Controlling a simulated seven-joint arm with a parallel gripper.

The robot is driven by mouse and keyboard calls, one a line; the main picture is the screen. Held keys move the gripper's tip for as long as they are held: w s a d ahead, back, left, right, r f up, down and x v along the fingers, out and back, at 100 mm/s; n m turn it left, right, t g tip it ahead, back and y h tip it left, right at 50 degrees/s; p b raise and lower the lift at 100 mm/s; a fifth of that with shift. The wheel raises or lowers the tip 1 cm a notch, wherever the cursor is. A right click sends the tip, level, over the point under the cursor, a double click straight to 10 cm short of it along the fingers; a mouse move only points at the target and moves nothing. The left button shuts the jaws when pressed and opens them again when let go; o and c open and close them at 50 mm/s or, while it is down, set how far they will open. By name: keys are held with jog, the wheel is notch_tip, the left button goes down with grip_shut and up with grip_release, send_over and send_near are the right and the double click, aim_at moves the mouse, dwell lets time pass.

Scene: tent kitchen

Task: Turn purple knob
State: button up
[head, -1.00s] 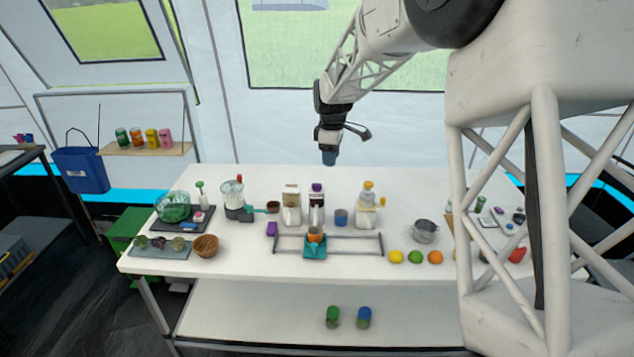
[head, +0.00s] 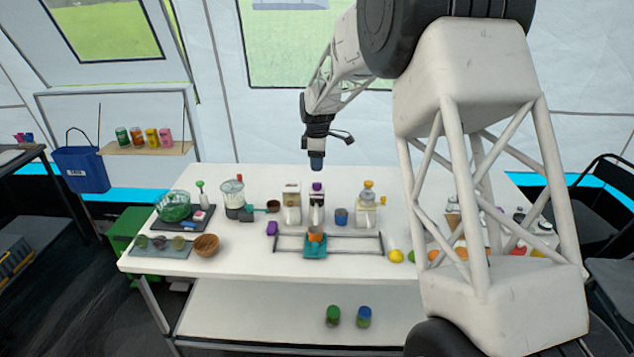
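The purple knob (head: 317,187) sits on top of the middle dispenser (head: 316,211), which has a dark upper part and a pale lower part. My gripper (head: 316,166) hangs pointing down, just above the purple knob in the picture. A small gap shows between its blue-grey tip and the knob. From this view I cannot tell how far apart they are in depth, or whether the fingers are open or shut.
A white-topped dispenser (head: 291,206) stands left of the middle one. A blue cup (head: 341,217) and a yellow-topped dispenser (head: 367,208) stand to the right. A rail with a teal carriage (head: 315,252) lies in front. My arm hides the table's right part.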

aim_at(317, 183)
jog(key=shift+f, duration=3.8)
jog(key=shift+c, duration=0.3)
grip_shut()
